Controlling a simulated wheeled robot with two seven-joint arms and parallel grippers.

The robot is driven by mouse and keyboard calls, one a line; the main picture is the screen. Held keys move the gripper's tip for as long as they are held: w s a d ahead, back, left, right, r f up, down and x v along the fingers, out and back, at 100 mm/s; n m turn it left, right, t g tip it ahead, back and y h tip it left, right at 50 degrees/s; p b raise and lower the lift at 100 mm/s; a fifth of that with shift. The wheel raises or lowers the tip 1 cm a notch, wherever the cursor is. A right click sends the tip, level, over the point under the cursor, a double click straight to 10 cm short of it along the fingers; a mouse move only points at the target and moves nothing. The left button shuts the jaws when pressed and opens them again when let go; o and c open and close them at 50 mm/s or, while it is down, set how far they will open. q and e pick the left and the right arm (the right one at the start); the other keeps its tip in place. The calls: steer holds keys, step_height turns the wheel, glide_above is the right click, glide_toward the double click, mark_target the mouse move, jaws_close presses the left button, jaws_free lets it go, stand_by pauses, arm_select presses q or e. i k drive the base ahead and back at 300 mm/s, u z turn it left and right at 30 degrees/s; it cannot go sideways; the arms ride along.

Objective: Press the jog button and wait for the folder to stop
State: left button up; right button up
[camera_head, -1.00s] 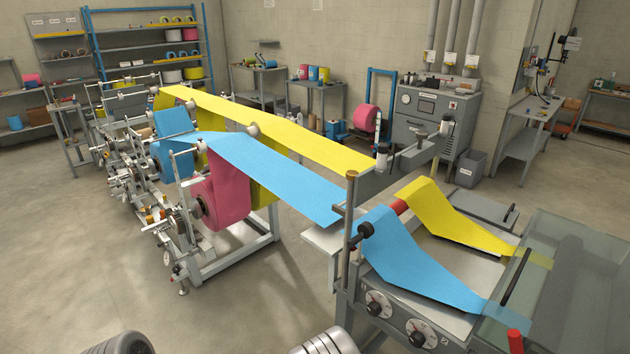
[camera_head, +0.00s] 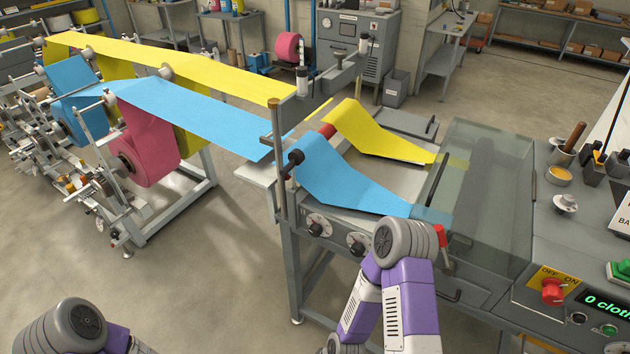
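The folder machine (camera_head: 500,165) stands at right, with a clear cover over its infeed. A blue cloth web (camera_head: 350,185) and a yellow cloth web (camera_head: 375,135) run under the cover. On the control panel at the right edge are a red OFF/ON switch (camera_head: 552,291), a black button (camera_head: 580,318), a small green button (camera_head: 609,329) and a green knob (camera_head: 622,268). I cannot read which is the jog button. A green display (camera_head: 608,304) reads "0 cloth", cut off by the edge. My arm links show at bottom left and bottom centre; neither gripper shows.
A red-tipped lever (camera_head: 442,240) and dark handles stick out at the folder's front, close to my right arm. A pink roll (camera_head: 140,150) hangs on the unwind stand at left. Pots and tools stand on the panel's back. Open floor lies between stand and folder.

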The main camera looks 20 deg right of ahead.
mark_target(579, 319)
steer(key=z, duration=2.45)
